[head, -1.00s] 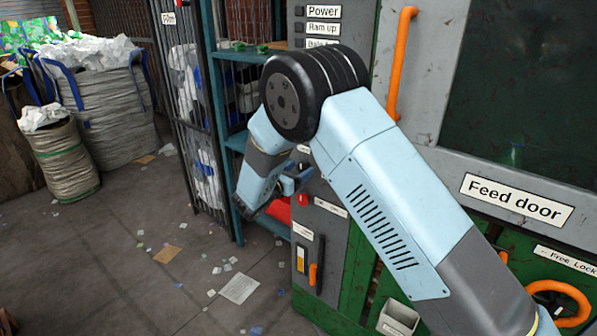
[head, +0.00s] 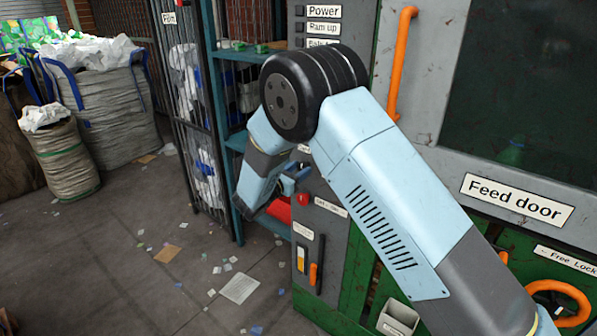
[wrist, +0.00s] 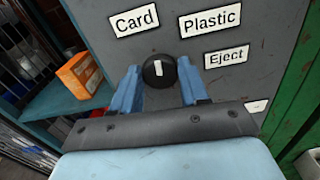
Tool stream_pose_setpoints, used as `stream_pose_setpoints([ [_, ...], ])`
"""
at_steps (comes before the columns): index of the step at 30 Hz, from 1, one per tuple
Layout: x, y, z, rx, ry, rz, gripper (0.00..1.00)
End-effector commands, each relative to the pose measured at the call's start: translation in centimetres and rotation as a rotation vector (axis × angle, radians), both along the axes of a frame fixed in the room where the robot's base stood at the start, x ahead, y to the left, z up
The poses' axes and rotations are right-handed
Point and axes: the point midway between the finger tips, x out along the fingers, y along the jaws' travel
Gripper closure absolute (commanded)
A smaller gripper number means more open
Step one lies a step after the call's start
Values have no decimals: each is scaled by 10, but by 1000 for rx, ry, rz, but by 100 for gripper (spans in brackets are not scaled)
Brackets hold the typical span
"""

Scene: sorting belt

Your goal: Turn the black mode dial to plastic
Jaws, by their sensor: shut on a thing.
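The black mode dial (wrist: 164,78) sits on the grey control panel in the wrist view. Its white mark points roughly up, between the "Card" label (wrist: 134,20) at upper left and the "Plastic" label (wrist: 210,19) at upper right. My gripper (wrist: 160,83) has one blue finger on each side of the dial and is shut on it. In the head view my own arm hides most of the dial area, and the fingers are hard to make out there.
An "Eject" label (wrist: 226,57) is right of the dial. An orange box (wrist: 84,75) stands on a blue shelf to the left. In the head view, a red button (head: 303,199) and an orange lever (head: 313,274) are lower on the panel. The feed door (head: 540,100) is at right.

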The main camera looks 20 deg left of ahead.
Motion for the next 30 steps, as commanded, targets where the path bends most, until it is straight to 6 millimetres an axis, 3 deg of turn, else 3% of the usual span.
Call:
stream_pose_setpoints([
  [21, -1, -2, -1, 534, -221, 0, 86],
  [30, -1, -3, -2, 682, -283, -3, 86],
])
